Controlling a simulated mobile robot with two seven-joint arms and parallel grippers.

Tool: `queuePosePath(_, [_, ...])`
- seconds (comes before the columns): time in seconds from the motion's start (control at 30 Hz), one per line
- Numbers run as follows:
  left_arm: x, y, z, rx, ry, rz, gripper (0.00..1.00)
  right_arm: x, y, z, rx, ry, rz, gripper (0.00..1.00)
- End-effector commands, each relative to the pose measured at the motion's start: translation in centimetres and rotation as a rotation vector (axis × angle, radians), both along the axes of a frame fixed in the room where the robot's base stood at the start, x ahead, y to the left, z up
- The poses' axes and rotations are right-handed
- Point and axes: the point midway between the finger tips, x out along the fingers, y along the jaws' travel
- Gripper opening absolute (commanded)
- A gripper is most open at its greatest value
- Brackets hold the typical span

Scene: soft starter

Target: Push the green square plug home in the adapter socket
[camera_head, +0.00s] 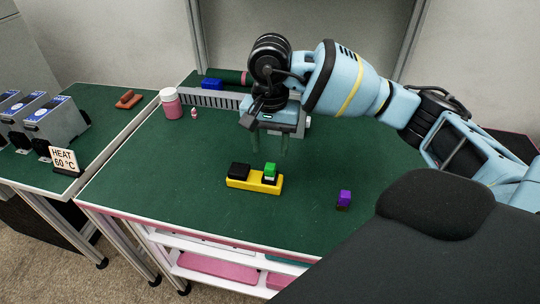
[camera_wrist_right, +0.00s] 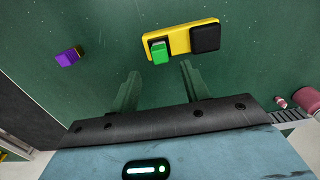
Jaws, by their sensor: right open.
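The green square plug (camera_head: 270,171) stands upright on the right part of a yellow adapter base (camera_head: 240,184), with a white band below its green top. How deep it sits in the socket I cannot tell. A black block (camera_head: 239,170) is on the base's left part. My right gripper (camera_head: 270,150) is open and empty, above and behind the base. In the right wrist view the green plug (camera_wrist_right: 160,52) and yellow base (camera_wrist_right: 180,41) lie beyond the spread fingers (camera_wrist_right: 158,83), apart from them. My left gripper is not in view.
A purple block (camera_head: 344,197) stands to the right of the base. A pink jar (camera_head: 171,104) and a small pink bottle (camera_head: 194,113) are at the back left, near a grey slotted rail (camera_head: 215,99). The green table (camera_head: 190,190) is clear around the base.

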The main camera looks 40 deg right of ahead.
Motion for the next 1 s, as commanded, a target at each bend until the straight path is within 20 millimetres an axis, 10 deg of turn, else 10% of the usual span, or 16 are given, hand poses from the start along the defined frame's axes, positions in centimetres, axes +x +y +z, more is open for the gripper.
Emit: queuePosePath(1.0, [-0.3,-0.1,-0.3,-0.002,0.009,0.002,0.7,0.0,0.0,1.9,0.001,0.001,0.001,0.46])
